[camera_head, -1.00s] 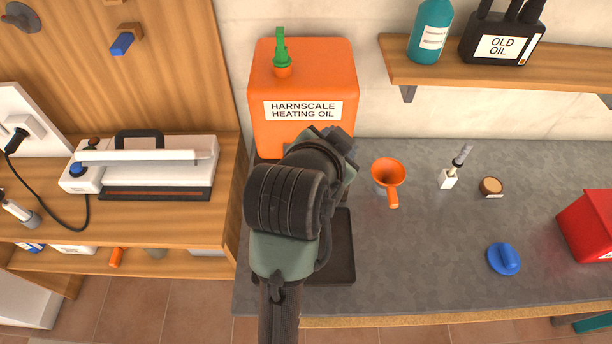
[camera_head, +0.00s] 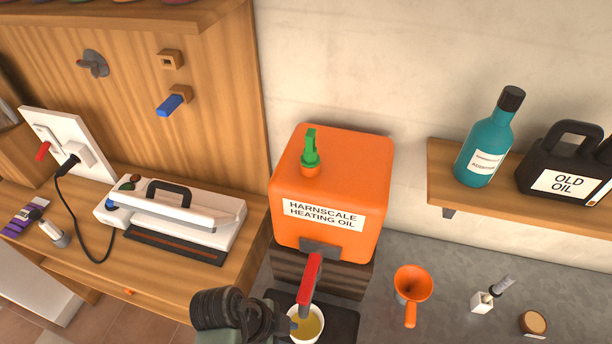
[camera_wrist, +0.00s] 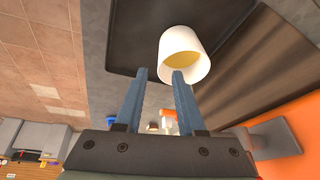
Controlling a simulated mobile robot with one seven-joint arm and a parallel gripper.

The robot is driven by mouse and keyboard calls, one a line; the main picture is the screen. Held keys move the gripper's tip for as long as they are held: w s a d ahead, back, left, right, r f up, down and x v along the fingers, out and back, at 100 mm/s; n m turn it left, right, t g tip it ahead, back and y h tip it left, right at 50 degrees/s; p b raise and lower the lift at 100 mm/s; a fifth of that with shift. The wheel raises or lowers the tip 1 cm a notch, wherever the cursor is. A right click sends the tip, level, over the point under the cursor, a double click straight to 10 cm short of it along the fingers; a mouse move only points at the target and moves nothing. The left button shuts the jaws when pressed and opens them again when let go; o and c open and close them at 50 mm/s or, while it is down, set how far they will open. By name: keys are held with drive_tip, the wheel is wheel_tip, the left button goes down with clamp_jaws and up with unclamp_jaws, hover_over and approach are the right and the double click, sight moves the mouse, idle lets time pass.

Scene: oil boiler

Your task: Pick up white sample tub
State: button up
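The white sample tub (camera_head: 308,338) stands on the dark tray below the heating oil container's red-handled tap, at the bottom of the head view. Yellow oil shows inside it. In the wrist view the tub (camera_wrist: 187,41) is just beyond my fingertips, toward the right finger, whose tip overlaps its lower edge. My gripper (camera_wrist: 159,75) is open, with nothing held between its two blue-grey fingers. I cannot tell whether a finger touches the tub. In the head view my wrist is left of the tub, and my fingers are not clearly visible.
The orange container (camera_head: 330,185) sits on a dark stand behind the tub. The red tap handle (camera_head: 312,280) rises close above the tub. An orange funnel (camera_head: 412,284) is to the right. A white sealing machine (camera_head: 175,220) is on the wooden bench at left.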

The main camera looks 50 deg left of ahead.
sight(302, 340)
drive_tip(key=shift+p+x, duration=0.65)
drive_tip(key=shift+x, duration=2.5)
clamp_jaws()
